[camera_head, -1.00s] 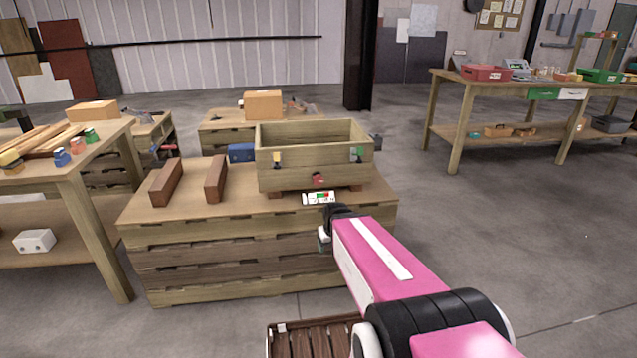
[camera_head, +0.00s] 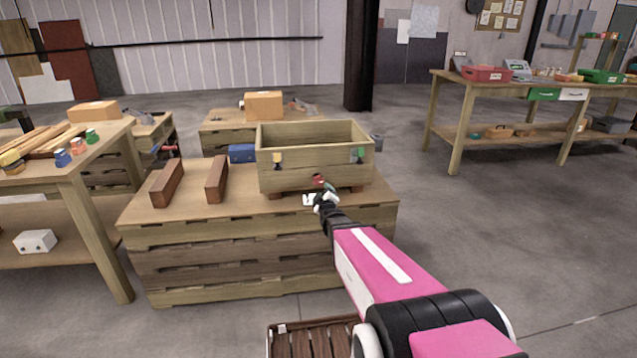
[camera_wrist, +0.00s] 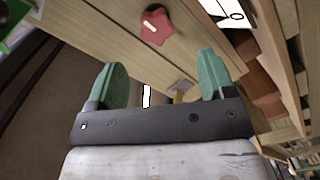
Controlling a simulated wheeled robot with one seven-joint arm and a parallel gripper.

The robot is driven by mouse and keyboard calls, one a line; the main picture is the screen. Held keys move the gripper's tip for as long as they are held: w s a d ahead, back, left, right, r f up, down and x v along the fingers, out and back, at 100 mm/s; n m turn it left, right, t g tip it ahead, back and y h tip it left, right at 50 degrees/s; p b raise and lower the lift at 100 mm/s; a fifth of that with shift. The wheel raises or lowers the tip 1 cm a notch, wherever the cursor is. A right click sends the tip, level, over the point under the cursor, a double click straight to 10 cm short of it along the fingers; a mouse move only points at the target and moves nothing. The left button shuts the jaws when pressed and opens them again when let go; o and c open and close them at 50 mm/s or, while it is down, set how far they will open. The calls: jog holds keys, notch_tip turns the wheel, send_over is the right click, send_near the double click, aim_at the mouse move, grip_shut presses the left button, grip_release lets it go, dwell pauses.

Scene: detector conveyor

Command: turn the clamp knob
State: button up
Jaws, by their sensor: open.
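The clamp knob (camera_head: 318,181) is a small red star-shaped knob low on the front of the wooden box. In the wrist view the red knob (camera_wrist: 156,25), with a white mark, lies near the top centre, beyond the fingertips. My gripper (camera_wrist: 162,72) has two green fingers spread apart with nothing between them. In the head view my gripper (camera_head: 325,193) is just in front of and below the knob, partly overlapping it. I cannot tell from there whether it touches. In the wrist view the knob stands clear of both fingers.
The wooden box (camera_head: 300,149) stands on a pallet-like bench (camera_head: 230,207). A white card (camera_head: 309,200), partly hidden by my gripper, lies before it. Two brown blocks (camera_head: 168,184) and a blue box (camera_head: 242,153) are to the left. Open floor (camera_head: 500,230) lies right.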

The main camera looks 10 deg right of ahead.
aim_at(319, 182)
jog(key=w, duration=1.1)
jog(key=shift+r, duration=0.2)
jog(key=c, duration=0.9)
